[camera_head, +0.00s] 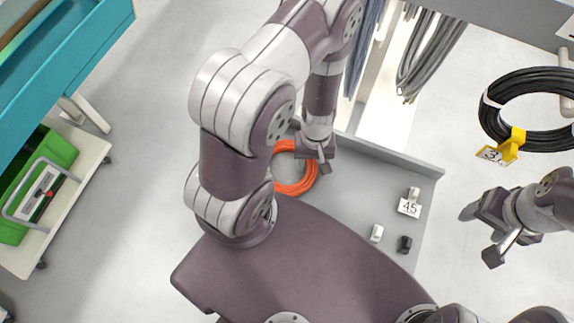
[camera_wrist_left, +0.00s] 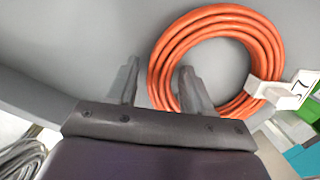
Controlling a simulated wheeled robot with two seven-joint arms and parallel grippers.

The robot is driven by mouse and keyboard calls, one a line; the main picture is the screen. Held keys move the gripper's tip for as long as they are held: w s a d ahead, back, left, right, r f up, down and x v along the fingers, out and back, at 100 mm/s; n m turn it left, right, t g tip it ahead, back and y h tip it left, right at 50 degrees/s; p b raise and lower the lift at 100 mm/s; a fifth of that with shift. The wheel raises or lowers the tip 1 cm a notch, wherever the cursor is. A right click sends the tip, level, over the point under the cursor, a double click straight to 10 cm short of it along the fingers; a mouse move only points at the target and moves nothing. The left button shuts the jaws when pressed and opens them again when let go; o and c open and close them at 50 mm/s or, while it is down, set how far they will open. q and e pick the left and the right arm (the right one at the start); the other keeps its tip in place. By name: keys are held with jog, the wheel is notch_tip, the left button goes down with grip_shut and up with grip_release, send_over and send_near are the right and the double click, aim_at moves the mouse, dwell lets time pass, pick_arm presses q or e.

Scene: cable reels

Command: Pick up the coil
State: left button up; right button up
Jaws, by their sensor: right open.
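An orange coil (camera_head: 295,183) lies on the grey shelf surface, partly hidden behind my left arm. In the left wrist view the orange coil (camera_wrist_left: 220,14) carries a white clip with a numbered tag (camera_wrist_left: 290,91). My left gripper (camera_head: 319,162) is above the shelf at the coil's upper right edge. Its fingers (camera_wrist_left: 158,85) are apart, with the coil's near edge showing beyond and between them; I cannot tell whether they touch it. A black coil (camera_head: 536,82) with a yellow clip hangs on a peg at the right. My right gripper (camera_head: 479,235) is open and empty below it.
The grey shelf (camera_head: 385,178) has a raised rim. A tag marked 45 (camera_head: 409,207), a small white clip (camera_head: 376,233) and a black clip (camera_head: 404,244) are on it. Grey cables (camera_head: 428,55) hang at the back. A white cart with a green crate (camera_head: 45,180) stands left.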

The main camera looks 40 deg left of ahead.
pick_arm(q)
grip_shut()
notch_tip(320, 180, up, 10)
jog(key=p, duration=0.2)
jog(key=shift+p, duration=0.4)
